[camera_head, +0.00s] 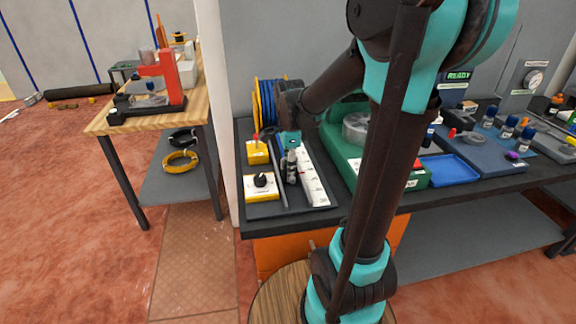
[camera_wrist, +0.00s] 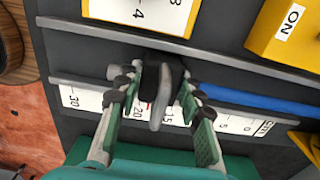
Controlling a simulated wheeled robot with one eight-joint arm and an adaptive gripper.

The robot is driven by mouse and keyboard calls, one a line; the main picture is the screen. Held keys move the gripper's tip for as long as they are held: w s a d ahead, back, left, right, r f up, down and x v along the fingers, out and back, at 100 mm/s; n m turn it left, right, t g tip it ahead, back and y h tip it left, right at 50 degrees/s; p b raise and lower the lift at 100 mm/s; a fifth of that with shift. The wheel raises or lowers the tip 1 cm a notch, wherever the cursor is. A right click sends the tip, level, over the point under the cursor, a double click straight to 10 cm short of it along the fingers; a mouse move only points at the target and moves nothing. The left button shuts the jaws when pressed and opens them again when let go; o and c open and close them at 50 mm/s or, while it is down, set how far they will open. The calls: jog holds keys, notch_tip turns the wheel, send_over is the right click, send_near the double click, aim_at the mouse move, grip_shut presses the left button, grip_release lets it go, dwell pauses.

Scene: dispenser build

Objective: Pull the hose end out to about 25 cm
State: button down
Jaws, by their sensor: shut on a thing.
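The hose end, a dark block with a grey tab (camera_wrist: 157,103), is between the fingers of my gripper (camera_wrist: 160,84), which is shut on it. The blue hose (camera_wrist: 262,101) runs from it to the right in the wrist view. It lies beside a white scale (camera_wrist: 236,126) with figures from 0 to 30 cm. The hose end is near the 15 to 20 marks; the fingers cover part of the scale. In the head view, my gripper (camera_head: 291,168) is low over the dark panel beside the white scale (camera_head: 316,182), and the hose end is hard to make out.
The reel (camera_head: 267,98) with blue hose and yellow sides stands at the back of the panel. Two yellow control boxes (camera_head: 258,152) (camera_head: 262,186) stand left of my gripper. A grey rail (camera_wrist: 225,58) runs between boxes and hose. A green machine (camera_head: 350,148) stands to the right.

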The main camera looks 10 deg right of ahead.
aim_at(294, 191)
jog(key=shift+s, duration=3.2)
jog(key=c, duration=0.9)
grip_release()
jog(key=shift+r, duration=0.1)
